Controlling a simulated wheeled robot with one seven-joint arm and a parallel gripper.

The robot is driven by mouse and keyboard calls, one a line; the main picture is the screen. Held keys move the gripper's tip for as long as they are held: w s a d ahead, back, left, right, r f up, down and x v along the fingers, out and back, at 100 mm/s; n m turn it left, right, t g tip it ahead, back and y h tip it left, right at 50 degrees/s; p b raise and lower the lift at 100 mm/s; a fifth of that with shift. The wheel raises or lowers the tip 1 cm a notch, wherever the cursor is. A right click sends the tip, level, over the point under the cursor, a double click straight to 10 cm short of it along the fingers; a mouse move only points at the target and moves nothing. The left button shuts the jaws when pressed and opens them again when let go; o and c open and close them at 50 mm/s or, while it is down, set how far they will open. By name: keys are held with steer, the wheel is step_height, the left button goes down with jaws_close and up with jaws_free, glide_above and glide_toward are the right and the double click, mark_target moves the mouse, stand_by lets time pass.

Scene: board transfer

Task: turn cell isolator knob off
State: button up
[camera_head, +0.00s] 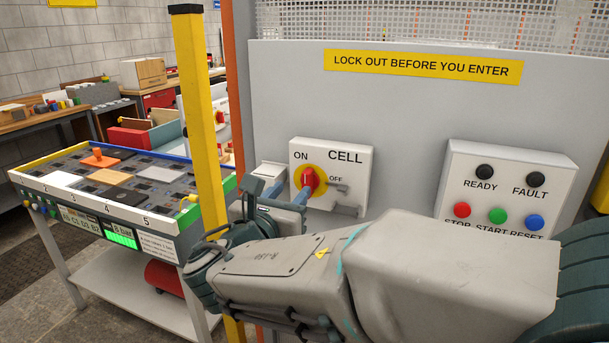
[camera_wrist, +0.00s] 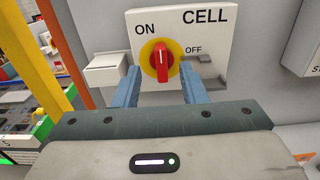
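The cell isolator (camera_head: 358,165) is a white box marked CELL, ON and OFF, mounted on the grey panel. Its red knob (camera_head: 309,180) sits on a yellow disc (camera_wrist: 174,48). In the wrist view the red knob (camera_wrist: 162,62) stands upright, its white mark toward the top. My gripper (camera_head: 288,190) is in front of the isolator. In the wrist view my gripper's two blue fingers (camera_wrist: 162,82) are spread wide on either side of the knob, with clear gaps. Its fingertips are near the lower edge of the disc. I cannot tell their exact depth.
A grey hasp (camera_head: 344,188) sticks out right of the knob. A small light box (camera_wrist: 105,68) is close left of it. A button box (camera_head: 505,190) is at right. A yellow post (camera_head: 200,120) and a board table (camera_head: 110,185) stand at left.

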mark_target(305, 175)
steer(key=x, duration=0.8)
steer(key=shift+p, duration=0.35)
jaws_close()
